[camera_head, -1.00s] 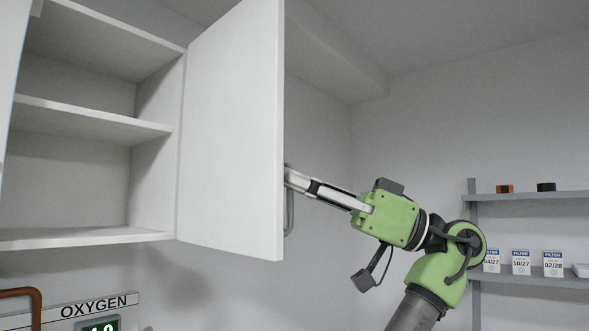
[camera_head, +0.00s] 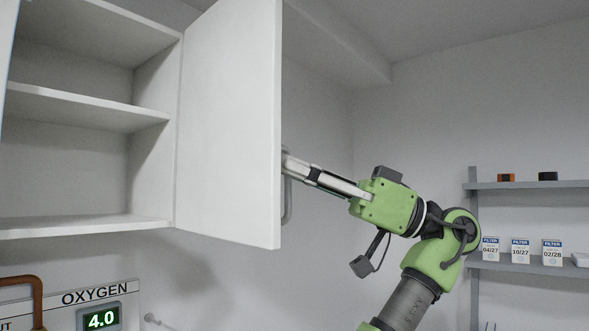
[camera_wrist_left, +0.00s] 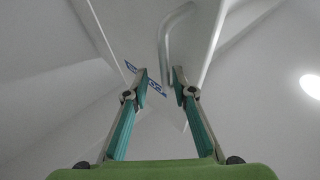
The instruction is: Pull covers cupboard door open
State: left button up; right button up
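The cupboard door (camera_head: 228,125) stands swung wide open, hinged on the right side of the cupboard (camera_head: 85,110), whose shelves look empty. The handle (camera_head: 287,205) is on the door's outer face near its free edge. A green gripper reaches it from the lower right; I take it as my left gripper (camera_head: 288,163), as the left wrist view also shows a handle (camera_wrist_left: 163,45) at its fingertips. In that view the fingers (camera_wrist_left: 161,72) are apart, with the handle's lower end between or just behind the tips; contact is unclear. A blue label (camera_wrist_left: 150,82) is partly hidden behind them.
A wall shelf (camera_head: 530,184) on the right holds small items, with filter boxes (camera_head: 521,250) on the shelf below. An oxygen panel (camera_head: 97,298) reading 4.0 is below the cupboard. Open air lies between the door and the right wall.

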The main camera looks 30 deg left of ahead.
pick_arm(q)
jog(key=v, duration=0.7)
jog(key=shift+d, duration=0.2)
jog(key=shift+w+f, duration=0.15)
dwell(0.4)
